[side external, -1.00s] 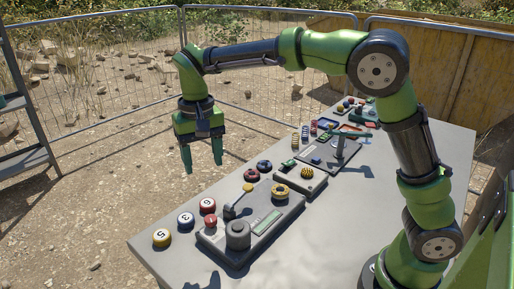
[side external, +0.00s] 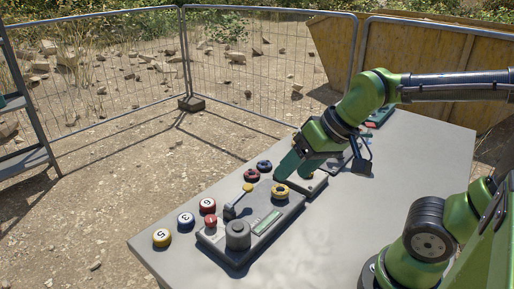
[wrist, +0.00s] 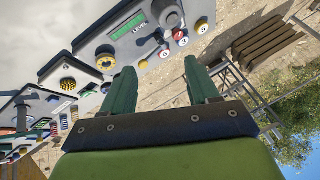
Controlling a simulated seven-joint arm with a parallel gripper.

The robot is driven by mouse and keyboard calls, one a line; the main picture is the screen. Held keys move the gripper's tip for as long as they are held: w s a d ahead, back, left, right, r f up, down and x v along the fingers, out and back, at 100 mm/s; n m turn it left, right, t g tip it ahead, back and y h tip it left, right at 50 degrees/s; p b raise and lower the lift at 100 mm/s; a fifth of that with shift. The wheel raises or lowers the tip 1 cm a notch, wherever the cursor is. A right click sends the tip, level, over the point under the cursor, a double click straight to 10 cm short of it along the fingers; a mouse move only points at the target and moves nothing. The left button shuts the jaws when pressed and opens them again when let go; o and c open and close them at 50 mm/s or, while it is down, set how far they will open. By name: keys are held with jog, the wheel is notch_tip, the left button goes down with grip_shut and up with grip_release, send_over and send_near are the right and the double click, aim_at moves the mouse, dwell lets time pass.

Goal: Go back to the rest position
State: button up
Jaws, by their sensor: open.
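My green gripper (side external: 290,164) is over the table in the side view, above the control boxes and tilted down to the left. In the wrist view its two fingers (wrist: 164,88) stand apart with nothing between them. The grey table (side external: 345,235) carries a control box (side external: 262,238) with a dark round knob, a lever with a yellow tip, a green display and a yellow ring. Whether the gripper touches the smaller box behind it cannot be told; it hides part of that box.
Dark and red rings (side external: 251,174) lie behind the control box. A mesh fence (side external: 120,75) and a yellow skip (side external: 430,50) stand beyond.

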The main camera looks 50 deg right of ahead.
jog(key=shift+s+d+r+m+t, duration=0.3)
jog(key=shift+s+d+r+t, duration=0.35)
jog(key=shift+s+d, duration=0.2)
jog(key=shift+a, duration=0.1)
